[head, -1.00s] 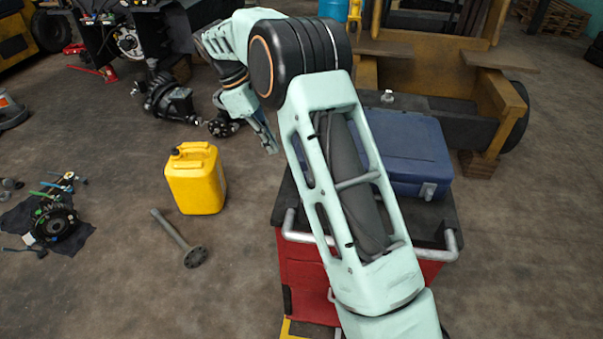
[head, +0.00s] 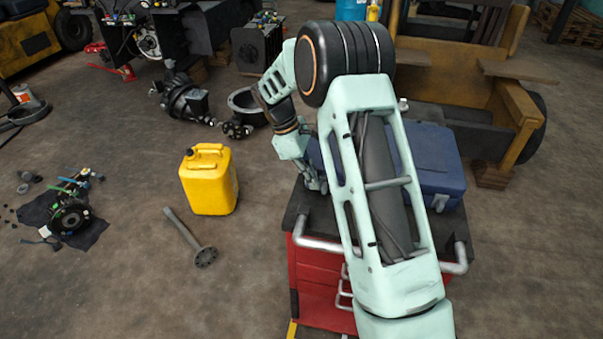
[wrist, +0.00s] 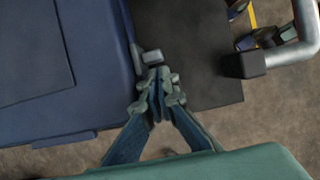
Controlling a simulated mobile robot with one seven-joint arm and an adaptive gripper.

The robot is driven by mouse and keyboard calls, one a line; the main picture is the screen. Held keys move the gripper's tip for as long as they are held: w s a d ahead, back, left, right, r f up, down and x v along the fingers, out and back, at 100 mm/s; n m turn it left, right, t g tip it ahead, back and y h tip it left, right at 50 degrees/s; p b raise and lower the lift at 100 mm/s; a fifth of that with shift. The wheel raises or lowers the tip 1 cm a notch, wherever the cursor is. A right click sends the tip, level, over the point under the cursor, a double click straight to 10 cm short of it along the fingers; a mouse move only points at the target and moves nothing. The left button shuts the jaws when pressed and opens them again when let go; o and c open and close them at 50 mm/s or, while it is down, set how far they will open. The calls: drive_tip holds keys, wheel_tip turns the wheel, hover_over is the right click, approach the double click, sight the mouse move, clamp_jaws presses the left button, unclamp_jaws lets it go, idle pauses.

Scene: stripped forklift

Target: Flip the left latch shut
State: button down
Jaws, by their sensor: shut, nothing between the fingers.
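The blue case (head: 435,155) lies on top of the red cart, partly hidden behind my arm. It fills the left of the wrist view (wrist: 75,70). A small grey piece at the case edge, apparently the left latch (wrist: 151,57), shows just beyond my fingertips. Whether it is flipped open or shut I cannot tell. My gripper (wrist: 157,78) is shut and empty, its tips at or very close to that piece; contact is unclear. In the head view my gripper (head: 318,185) is low beside the case's left end, and the left latch is hidden. The other latch (head: 440,203) is on the case front.
The red cart (head: 315,275) has a dark top and a grey tube handle (wrist: 290,50). A yellow jerrycan (head: 208,180) and a flanged shaft (head: 190,238) are on the floor to the left. The stripped forklift (head: 470,100) stands behind the case.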

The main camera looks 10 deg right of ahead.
sight(326, 185)
drive_tip(key=shift+d, duration=0.2)
drive_tip(key=shift+s+d, duration=0.3)
drive_tip(key=shift+d, duration=0.35)
drive_tip(key=shift+s+d, duration=0.3)
drive_tip(key=shift+d, duration=0.35)
drive_tip(key=v, duration=1.2)
drive_tip(key=shift+a, duration=0.15)
drive_tip(key=shift+w, duration=0.1)
